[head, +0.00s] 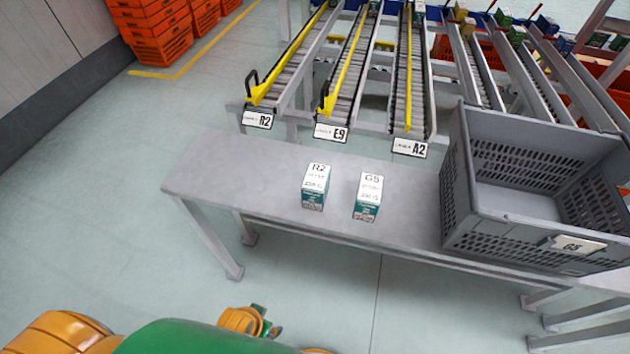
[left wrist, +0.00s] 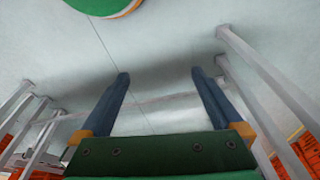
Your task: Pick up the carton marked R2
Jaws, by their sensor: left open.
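The carton marked R2 (head: 315,187) is white on top and teal below, and stands upright on the grey table (head: 225,170). A similar carton marked G5 (head: 369,197) stands just to its right, with a gap between them. My left gripper (left wrist: 160,74) is open and empty in the left wrist view, with its two dark fingers apart and bare floor beyond them. In the head view, part of my left arm shows at the bottom, in front of the table and lower than the cartons in the picture. My right gripper is not in view.
A grey crate (head: 458,205) labelled G5 stands on the table's right part; its visible floor is bare. Behind the table are roller lanes with signs R2 (head: 257,120), E9 (head: 330,133) and A2 (head: 409,148). Orange totes (head: 160,45) are stacked at the back left. The table's left end is clear.

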